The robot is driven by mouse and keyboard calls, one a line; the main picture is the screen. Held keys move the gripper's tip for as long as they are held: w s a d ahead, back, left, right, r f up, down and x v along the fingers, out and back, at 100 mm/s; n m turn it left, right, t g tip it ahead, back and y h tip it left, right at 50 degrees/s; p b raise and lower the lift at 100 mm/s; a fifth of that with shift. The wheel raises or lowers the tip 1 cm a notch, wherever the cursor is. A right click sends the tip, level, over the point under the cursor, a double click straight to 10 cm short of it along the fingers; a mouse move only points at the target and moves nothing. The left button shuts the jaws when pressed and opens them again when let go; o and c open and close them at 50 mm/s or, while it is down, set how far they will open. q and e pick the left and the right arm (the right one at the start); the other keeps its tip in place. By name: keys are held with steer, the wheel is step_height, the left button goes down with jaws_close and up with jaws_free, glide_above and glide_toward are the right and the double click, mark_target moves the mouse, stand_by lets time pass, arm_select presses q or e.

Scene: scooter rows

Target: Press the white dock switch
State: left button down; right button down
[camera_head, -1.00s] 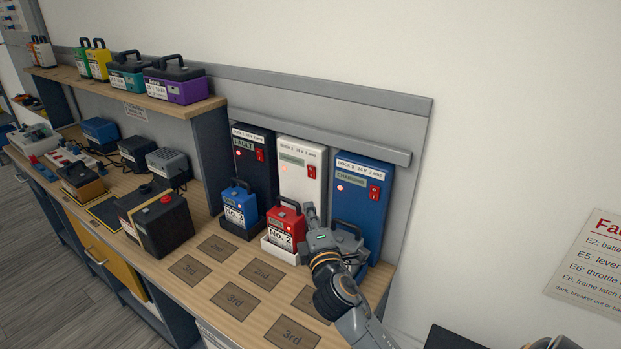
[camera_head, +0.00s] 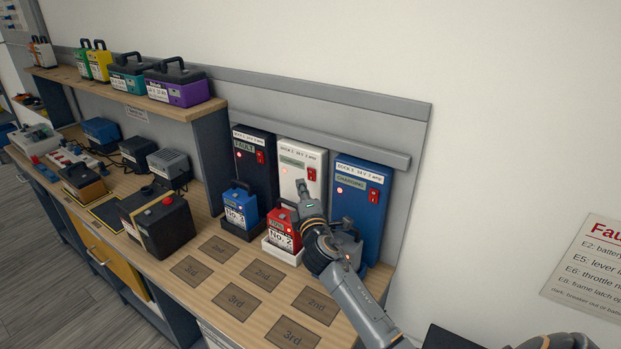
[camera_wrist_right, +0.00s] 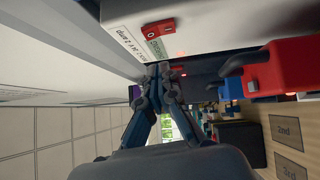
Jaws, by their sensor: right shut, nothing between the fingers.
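The white dock (camera_head: 290,158) stands between a black dock and a blue dock at the back of the bench. Its red switch (camera_head: 311,173) is on its right side, under the label, and also shows in the right wrist view (camera_wrist_right: 158,28). My right gripper (camera_head: 303,186) is shut and empty, its tips in front of the white dock just below the switch. In the wrist view the fingertips (camera_wrist_right: 160,70) are close to the dock's face, below the switch and green display; contact cannot be told. My left gripper is not in view.
A red battery (camera_head: 284,228) sits in a white tray below the white dock, close to my right arm. A blue battery (camera_head: 240,207) stands left of it. The blue dock (camera_head: 358,208) is right, with a grey-black battery partly hidden by my arm. Marked bench spots in front are empty.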

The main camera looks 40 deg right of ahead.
mark_target(309, 171)
steer(key=shift+w+d+r+p, duration=0.1)
steer(key=shift+w+d+p, duration=0.2)
steer(key=shift+d, duration=0.6)
steer(key=shift+w+d+r+p, duration=0.1)
steer(key=shift+w+d, duration=0.25)
steer(key=shift+d, duration=0.55)
steer(key=shift+w+d+r, duration=0.1)
steer(key=shift+d+r, duration=0.1)
steer(key=shift+d, duration=0.05)
